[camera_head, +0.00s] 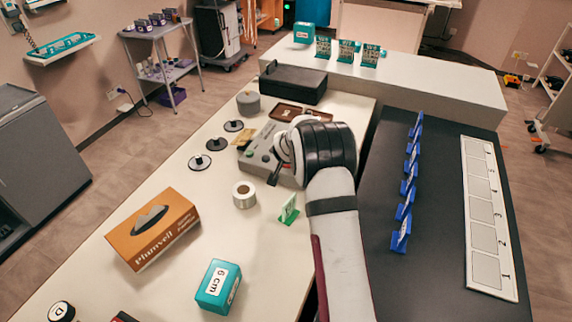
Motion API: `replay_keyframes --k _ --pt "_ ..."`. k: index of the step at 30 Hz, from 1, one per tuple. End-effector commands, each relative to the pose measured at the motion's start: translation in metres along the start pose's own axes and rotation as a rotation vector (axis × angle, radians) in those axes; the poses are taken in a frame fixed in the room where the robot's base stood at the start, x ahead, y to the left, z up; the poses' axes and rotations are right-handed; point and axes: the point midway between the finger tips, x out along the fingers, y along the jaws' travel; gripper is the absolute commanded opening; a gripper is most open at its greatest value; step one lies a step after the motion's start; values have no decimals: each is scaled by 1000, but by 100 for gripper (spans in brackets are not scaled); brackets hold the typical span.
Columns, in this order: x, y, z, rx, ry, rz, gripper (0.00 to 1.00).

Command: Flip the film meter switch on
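The film meter appears to be the grey box (262,157) on the white table, with small controls on its top. My arm comes up from the bottom of the picture, and its black and white wrist covers the right part of the box. My gripper (280,160) is at the box's top, mostly hidden by the wrist. A dark slim part shows there, and I cannot tell whether it is a finger or the switch. Whether the fingers are open or touch the switch is hidden. The switch position cannot be made out.
A tape roll (244,195), a green card stand (289,210), a tissue box (152,229) and a teal box (218,287) stand nearer. Black discs (199,162) lie left of the meter. A black case (293,82) is behind. Blue holders (406,187) line the dark table at right.

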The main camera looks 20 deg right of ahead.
Motion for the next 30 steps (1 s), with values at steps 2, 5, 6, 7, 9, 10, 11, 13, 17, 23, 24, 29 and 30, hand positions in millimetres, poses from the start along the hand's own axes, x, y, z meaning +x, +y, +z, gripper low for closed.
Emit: replay_keyframes --k 2,5,6,7,9,10,11,13,17,23,24,29,30 --pt "0 0 0 0 0 0 0" --pt "0 0 0 0 0 0 0" --pt "0 0 0 0 0 0 0" --pt "0 0 0 0 0 0 0" --pt "0 0 0 0 0 0 0" --pt "0 0 0 0 0 0 0" --pt "0 0 0 0 0 0 0" --pt "0 0 0 0 0 0 0" --pt "0 0 0 0 0 0 0" --pt "0 0 0 0 0 0 0" --pt "1 1 1 0 0 0 0" --pt "5 4 4 -1 -1 1 0" --pt "6 4 4 0 -1 1 0"
